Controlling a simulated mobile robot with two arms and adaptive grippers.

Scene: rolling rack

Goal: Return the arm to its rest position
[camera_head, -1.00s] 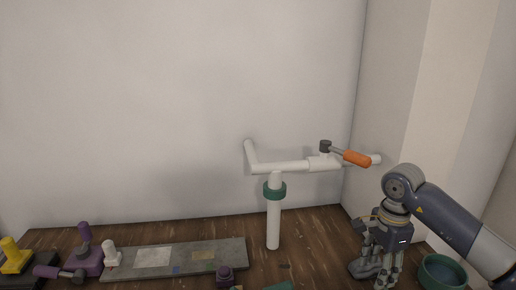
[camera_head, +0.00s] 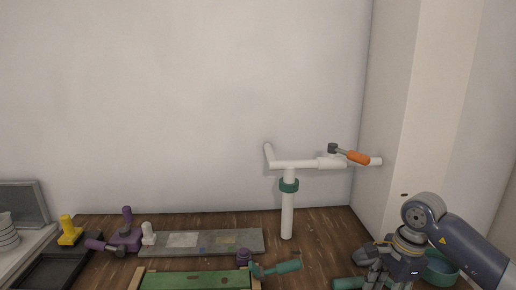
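My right arm comes in from the right edge, and its gripper (camera_head: 384,282) points down at the lower right, over the wooden table. Its fingertips run out at the bottom edge, so I cannot see whether they are apart. No held object shows. My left gripper is out of view.
A white pipe stand (camera_head: 287,215) with a green collar and an orange-handled valve (camera_head: 357,157) stands left of my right gripper. A teal bowl (camera_head: 441,268) is close behind the gripper. A grey board (camera_head: 240,241), purple tools (camera_head: 127,238) and a green-topped bench (camera_head: 195,281) lie left.

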